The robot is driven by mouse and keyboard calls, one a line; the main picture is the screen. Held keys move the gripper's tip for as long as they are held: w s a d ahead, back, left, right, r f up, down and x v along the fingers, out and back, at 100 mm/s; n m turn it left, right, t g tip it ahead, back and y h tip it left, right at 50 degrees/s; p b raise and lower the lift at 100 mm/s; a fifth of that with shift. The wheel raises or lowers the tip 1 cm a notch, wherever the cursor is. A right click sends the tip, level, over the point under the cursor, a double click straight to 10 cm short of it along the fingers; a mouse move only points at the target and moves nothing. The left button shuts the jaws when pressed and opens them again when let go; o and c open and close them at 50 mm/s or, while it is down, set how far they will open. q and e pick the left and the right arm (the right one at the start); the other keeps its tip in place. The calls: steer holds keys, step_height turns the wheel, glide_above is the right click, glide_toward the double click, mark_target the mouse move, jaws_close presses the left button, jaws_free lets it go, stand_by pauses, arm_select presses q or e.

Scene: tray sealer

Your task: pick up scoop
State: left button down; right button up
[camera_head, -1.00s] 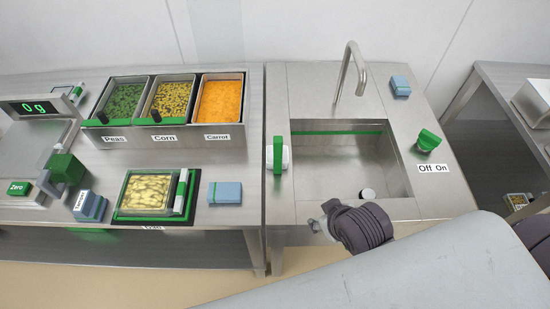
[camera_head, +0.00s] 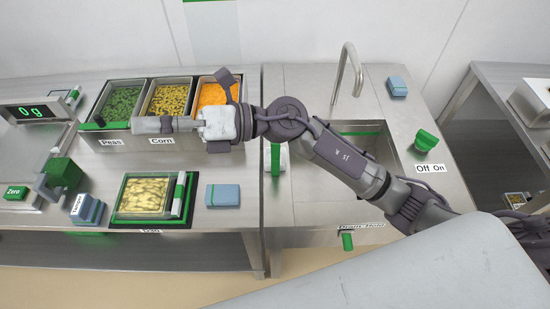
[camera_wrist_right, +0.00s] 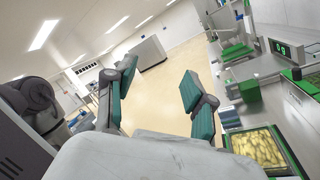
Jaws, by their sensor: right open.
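No complete scoop shows clearly. Dark handle-like ends stick out at the front of the food bins; the one at the peas bin (camera_head: 98,121) is visible and may belong to a scoop. A similar end at the corn bin is hidden behind my right gripper (camera_head: 182,100). That gripper is open and empty, its fingers spread wide in front of and over the corn bin (camera_head: 168,98) and carrot bin (camera_head: 205,92). The wrist view shows both fingers of my right gripper (camera_wrist_right: 160,72) apart with nothing between them. My left gripper is not in view.
A framed tray of pale yellow food (camera_head: 146,195) and a blue sponge (camera_head: 223,195) lie before the bins. A scale (camera_head: 30,112) stands at left. The sink (camera_head: 375,150) lies partly behind my arm, with a faucet (camera_head: 347,75) behind it.

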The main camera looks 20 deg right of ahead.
step_height(320, 180, down, 4)
steer(key=n+g+h, duration=0.3)
steer(key=n, duration=0.1)
steer(key=n+t+h, duration=0.1)
steer(key=n+h, duration=0.2)
steer(key=h, duration=1.4)
glide_above(276, 154)
steer(key=f, duration=1)
steer(key=shift+w, duration=0.3)
step_height(276, 154, down, 8)
steer(key=shift+d+r+p, duration=0.1)
steer(key=shift+d+p, duration=0.05)
steer(key=shift+p, duration=0.5)
steer(key=f, duration=0.1)
steer(key=f+p, duration=0.1)
steer(key=f, duration=0.2)
steer(key=shift+w+f+p, duration=0.25)
steer(key=shift+f+p, duration=0.05)
steer(key=shift+p, duration=0.05)
steer(key=shift+f, duration=0.6)
jaws_close()
